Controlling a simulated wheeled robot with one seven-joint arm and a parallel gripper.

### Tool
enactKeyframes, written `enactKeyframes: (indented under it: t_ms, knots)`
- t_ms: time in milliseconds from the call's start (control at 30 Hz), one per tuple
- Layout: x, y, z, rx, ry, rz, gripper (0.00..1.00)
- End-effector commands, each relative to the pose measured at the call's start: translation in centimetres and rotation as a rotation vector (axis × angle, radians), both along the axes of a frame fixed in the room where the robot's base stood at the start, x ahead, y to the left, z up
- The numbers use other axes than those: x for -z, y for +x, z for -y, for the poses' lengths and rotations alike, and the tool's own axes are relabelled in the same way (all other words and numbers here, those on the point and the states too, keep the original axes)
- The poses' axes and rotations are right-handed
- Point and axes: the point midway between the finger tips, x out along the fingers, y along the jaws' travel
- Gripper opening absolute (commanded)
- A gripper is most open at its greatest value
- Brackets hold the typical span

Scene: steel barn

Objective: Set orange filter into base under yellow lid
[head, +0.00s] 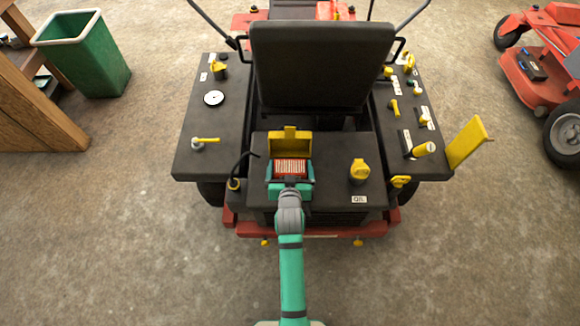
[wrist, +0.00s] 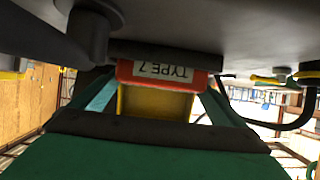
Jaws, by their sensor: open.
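The yellow lid (head: 290,143) stands open on the black rear deck of a mower, behind the seat. The orange filter (head: 291,169), with pale pleats on top, sits just in front of the lid, where the base is. In the wrist view the filter (wrist: 168,73) shows an upside-down "TYPE 7" label, with yellow (wrist: 155,103) beyond it. My gripper (head: 291,178) is open, its teal fingers on either side of the filter. The base is mostly hidden by the filter and my gripper, so I cannot tell whether the filter is fully seated.
The black seat (head: 322,65) rises behind the lid. A yellow cap (head: 359,171) stands on the deck to the right, and a black hose (head: 238,170) curves up at the left. A green bin (head: 85,55) and another red mower (head: 545,65) stand farther off.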

Motion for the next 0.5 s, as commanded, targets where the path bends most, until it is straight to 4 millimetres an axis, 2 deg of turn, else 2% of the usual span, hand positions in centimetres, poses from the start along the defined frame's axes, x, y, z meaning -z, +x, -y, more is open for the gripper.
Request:
enactKeyframes:
  t_ms: [167,500]
  knots:
    - [-0.9,-2.0,0.1,0.0,-0.001,-0.003,1.0]
    - [-3.9,-8.0,0.0,0.0,0.001,0.0,1.0]
